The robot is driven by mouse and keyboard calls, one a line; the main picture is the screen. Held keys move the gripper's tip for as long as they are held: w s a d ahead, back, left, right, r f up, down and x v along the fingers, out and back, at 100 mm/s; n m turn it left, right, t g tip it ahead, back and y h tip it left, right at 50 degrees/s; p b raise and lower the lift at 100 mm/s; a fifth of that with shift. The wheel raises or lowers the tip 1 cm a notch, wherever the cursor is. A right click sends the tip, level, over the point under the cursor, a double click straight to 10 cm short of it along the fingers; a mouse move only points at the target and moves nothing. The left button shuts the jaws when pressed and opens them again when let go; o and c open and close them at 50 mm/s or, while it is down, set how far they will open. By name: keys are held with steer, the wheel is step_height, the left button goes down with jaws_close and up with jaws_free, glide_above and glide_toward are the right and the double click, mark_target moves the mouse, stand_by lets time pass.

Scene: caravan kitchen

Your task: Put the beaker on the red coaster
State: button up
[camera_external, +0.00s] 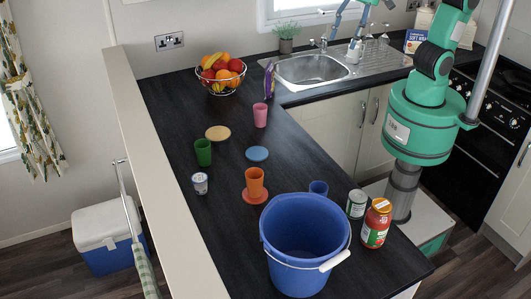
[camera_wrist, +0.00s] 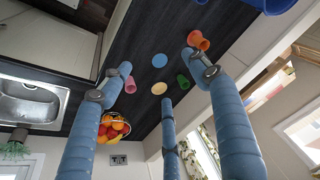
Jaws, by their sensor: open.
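An orange beaker (camera_external: 255,183) stands upright at the red coaster (camera_external: 254,196) on the dark worktop. It appears to be on the coaster; the beaker hides most of the coaster's middle. Other beakers stand on the worktop: green (camera_external: 203,152), pink (camera_external: 260,115) and blue (camera_external: 318,188), the last partly hidden by the bucket. The orange beaker also shows in the wrist view (camera_wrist: 199,40). My gripper (camera_wrist: 158,61) is open and empty, with light blue fingers spread high above the worktop. In the external view it is at the top, near the sink, away from the beakers.
A blue bucket (camera_external: 290,238) stands at the front, with a can (camera_external: 356,204) and a red jar (camera_external: 376,224) to its right. A fruit bowl (camera_external: 221,76) is at the back.

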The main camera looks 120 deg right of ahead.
steer(key=s+d+f+n+t, duration=0.1)
steer(key=s+f+n, duration=0.1)
steer(key=s, duration=1.5)
steer(key=shift+s+d+f+n+t, duration=0.2)
steer(key=shift+s+n+t, duration=0.1)
steer(key=shift+s+n, duration=0.1)
step_height(320, 180, down, 6)
steer(key=b, duration=0.6)
steer(key=shift+f, duration=0.2)
